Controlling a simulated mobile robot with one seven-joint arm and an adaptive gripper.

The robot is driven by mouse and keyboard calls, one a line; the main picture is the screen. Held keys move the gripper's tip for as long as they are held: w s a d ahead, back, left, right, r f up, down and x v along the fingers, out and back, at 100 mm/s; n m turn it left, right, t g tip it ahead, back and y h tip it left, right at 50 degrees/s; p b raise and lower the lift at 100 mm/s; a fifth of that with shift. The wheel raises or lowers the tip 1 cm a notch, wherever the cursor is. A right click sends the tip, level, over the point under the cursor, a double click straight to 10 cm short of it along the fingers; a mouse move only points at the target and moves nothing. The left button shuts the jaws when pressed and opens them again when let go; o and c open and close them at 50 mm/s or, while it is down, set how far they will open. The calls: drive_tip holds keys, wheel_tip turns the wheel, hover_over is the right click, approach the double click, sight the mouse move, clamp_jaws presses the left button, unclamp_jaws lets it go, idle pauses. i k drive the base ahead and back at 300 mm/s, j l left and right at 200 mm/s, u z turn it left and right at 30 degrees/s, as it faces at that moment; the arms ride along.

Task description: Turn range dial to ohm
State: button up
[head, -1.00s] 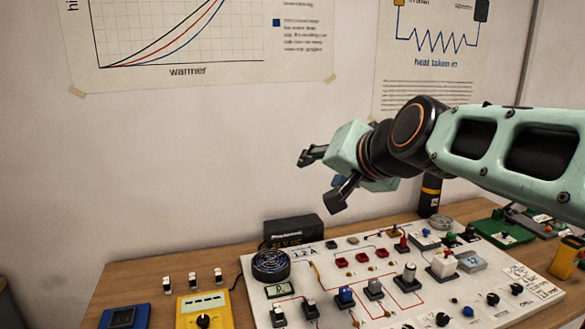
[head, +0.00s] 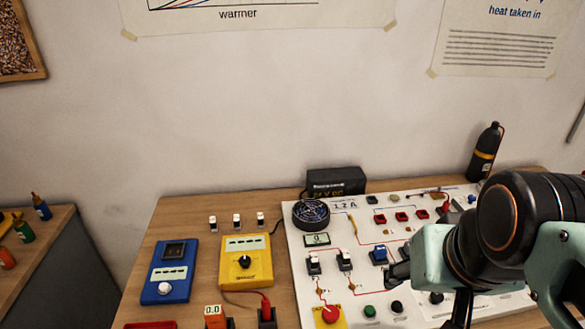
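A yellow meter (head: 246,274) lies on the bench, left of the white circuit board. It has a black round dial (head: 244,262) with a light mark on its face; the lettering around it is too small to read. A blue meter (head: 167,272) with a pale knob (head: 164,288) lies to its left. I cannot tell from labels which knob is the range dial. My gripper (head: 424,298) is over the right part of the white board, well right of both meters. Its two dark fingers are apart, with nothing visible held between them.
The white board (head: 300,262) carries switches, a red button (head: 331,314) and a black fan (head: 311,213). A black power box (head: 336,181) stands behind. Small terminal blocks stand behind the yellow meter; a red-plugged lead (head: 265,304) lies in front. Space above the meters is clear.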

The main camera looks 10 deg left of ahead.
sight(244, 261)
drive_tip(key=k+j+u, duration=0.1)
drive_tip(key=u, duration=0.95)
drive_tip(key=l+z, duration=0.15)
drive_tip(key=z, duration=0.85)
drive_tip(key=u, duration=1.05)
drive_tip(key=i+j+z, duration=0.1)
drive_tip(key=j+z, duration=0.2)
drive_tip(key=i+j+z, duration=0.1)
drive_tip(key=j+z, duration=0.2)
drive_tip(key=j, duration=0.55)
drive_tip(key=k+j, duration=0.15)
drive_tip(key=j, duration=0.2)
